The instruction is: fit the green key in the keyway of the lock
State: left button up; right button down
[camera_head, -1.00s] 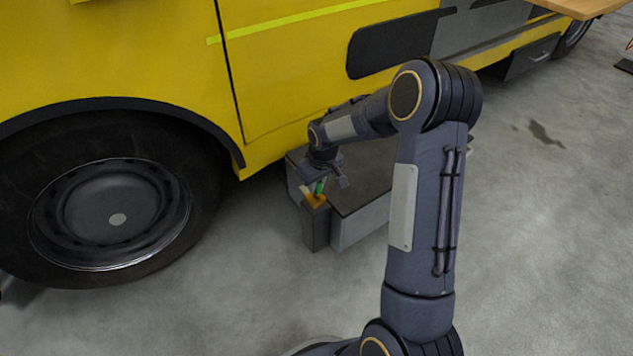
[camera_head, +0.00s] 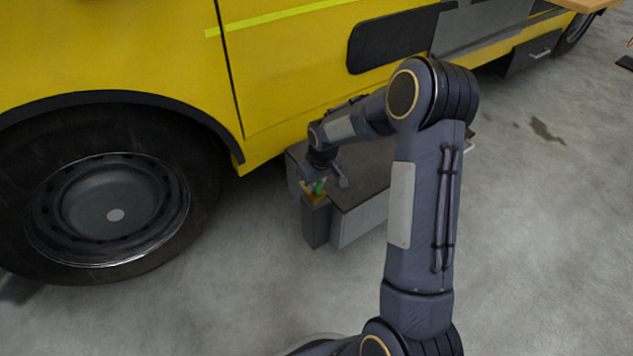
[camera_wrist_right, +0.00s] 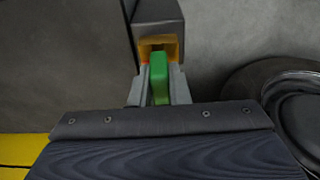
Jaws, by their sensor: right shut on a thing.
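The green key (camera_wrist_right: 159,80) is between the fingers of my right gripper (camera_wrist_right: 159,92), which is shut on it; it also shows small in the head view (camera_head: 319,188). The orange lock (camera_wrist_right: 172,47) sits at the end of a dark grey post, straight beyond the key in the wrist view. In the head view the lock (camera_head: 314,199) is on top of that post, just below my right gripper (camera_head: 325,183). The key's far end overlaps the lock's near edge in the wrist view. I cannot tell whether it is inside the keyway. My left gripper is out of view.
The dark grey post (camera_head: 315,225) stands against a low grey bench (camera_head: 362,218). Behind is a yellow truck (camera_head: 290,80) with a large wheel (camera_head: 110,215) at left.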

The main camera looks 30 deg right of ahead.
jog(key=shift+f, duration=0.25)
jog(key=c, duration=1.3)
grip_release()
jog(key=shift+r, duration=0.1)
